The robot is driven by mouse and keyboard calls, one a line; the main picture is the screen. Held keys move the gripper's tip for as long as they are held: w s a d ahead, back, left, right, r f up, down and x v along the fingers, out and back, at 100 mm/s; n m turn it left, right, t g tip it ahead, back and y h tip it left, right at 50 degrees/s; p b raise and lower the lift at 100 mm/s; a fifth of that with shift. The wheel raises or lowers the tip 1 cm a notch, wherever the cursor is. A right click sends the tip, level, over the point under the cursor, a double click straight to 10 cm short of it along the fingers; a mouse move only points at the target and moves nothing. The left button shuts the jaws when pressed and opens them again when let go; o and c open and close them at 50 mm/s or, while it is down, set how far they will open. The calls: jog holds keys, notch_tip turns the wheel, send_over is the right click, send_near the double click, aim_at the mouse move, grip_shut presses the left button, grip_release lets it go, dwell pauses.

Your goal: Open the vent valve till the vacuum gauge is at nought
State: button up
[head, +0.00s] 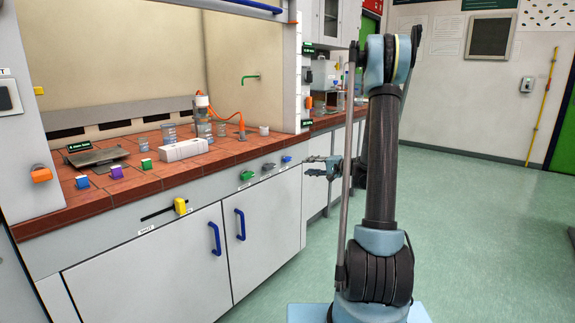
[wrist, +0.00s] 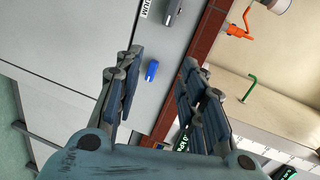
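My gripper (head: 312,167) is open and empty, held in front of the bench front at its right end. In the wrist view its two fingers (wrist: 160,95) stand wide apart, with a blue knob (wrist: 152,71) showing between them, beyond the tips and apart from them. A grey knob (wrist: 173,12) sits beside it, near a label ending in "UUM". In the head view the blue knob (head: 286,159) is the rightmost in a row with a grey knob (head: 268,167) and a green knob (head: 247,176). I cannot tell which is the vent valve, nor make out the vacuum gauge.
A yellow handle (head: 180,206) sits on a slot in the bench front. Blue door handles (head: 240,224) stick out below. Several coloured blocks, glassware and an orange gooseneck (head: 240,125) stand on the tiled top (head: 150,178). The floor (head: 470,230) at right is clear.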

jog(key=m+t+y, duration=0.1)
jog(key=m+t, duration=0.1)
send_near(287, 161)
jog(key=x, duration=1)
jog(key=shift+w, duration=0.1)
dwell(0.3)
grip_shut()
